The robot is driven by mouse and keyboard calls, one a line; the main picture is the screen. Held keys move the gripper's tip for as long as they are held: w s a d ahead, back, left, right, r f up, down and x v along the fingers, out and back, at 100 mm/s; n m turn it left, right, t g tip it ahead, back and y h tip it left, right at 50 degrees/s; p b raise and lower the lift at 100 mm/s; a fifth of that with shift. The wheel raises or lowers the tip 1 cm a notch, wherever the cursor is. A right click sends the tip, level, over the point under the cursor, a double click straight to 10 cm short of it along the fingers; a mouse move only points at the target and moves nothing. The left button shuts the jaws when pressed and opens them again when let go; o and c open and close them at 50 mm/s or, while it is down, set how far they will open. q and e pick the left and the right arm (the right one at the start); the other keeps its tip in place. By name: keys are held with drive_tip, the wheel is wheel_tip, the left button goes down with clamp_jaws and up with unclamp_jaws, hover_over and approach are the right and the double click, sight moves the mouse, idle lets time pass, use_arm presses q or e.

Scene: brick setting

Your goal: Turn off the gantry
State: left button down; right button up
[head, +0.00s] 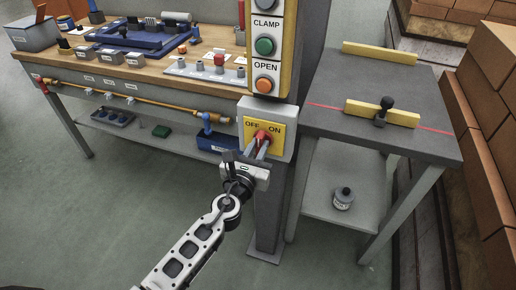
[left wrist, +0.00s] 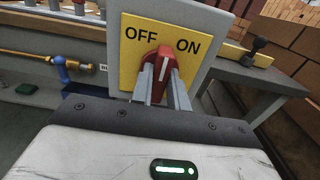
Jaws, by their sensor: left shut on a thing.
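A red rotary switch (head: 262,137) sits on a yellow plate (head: 250,146) marked OFF and ON, on a grey box below the gantry's button column. In the left wrist view the red switch (left wrist: 164,66) stands nearly upright between the words, its white mark pointing up, slightly right toward ON. My left gripper (head: 260,148) reaches up to it, and its two fingers (left wrist: 164,88) are shut on the switch handle. The fingers hide its lower part. My right gripper is not in view.
A workbench (head: 150,75) with tools stands left. A grey table (head: 400,140) with yellow bars stands right, beside brick stacks (head: 490,120).

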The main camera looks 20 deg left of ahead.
use_arm(q)
drive_tip(key=n+b, duration=0.1)
drive_tip(key=n, duration=0.3)
drive_tip(key=shift+f, duration=0.15)
drive_tip(key=n+b, duration=0.1)
drive_tip(key=n, duration=0.1)
drive_tip(key=shift+n, duration=0.3)
drive_tip(key=shift+a+n, duration=0.1)
drive_tip(key=shift+n, duration=0.9)
drive_tip(key=shift+b, duration=0.3)
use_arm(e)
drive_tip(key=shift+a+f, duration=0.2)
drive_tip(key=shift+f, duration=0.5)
use_arm(q)
drive_tip(key=shift+n, duration=0.3)
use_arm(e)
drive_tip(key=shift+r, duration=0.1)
use_arm(q)
drive_tip(key=c, duration=1.4)
unclamp_jaws()
drive_tip(key=shift+o, duration=0.2)
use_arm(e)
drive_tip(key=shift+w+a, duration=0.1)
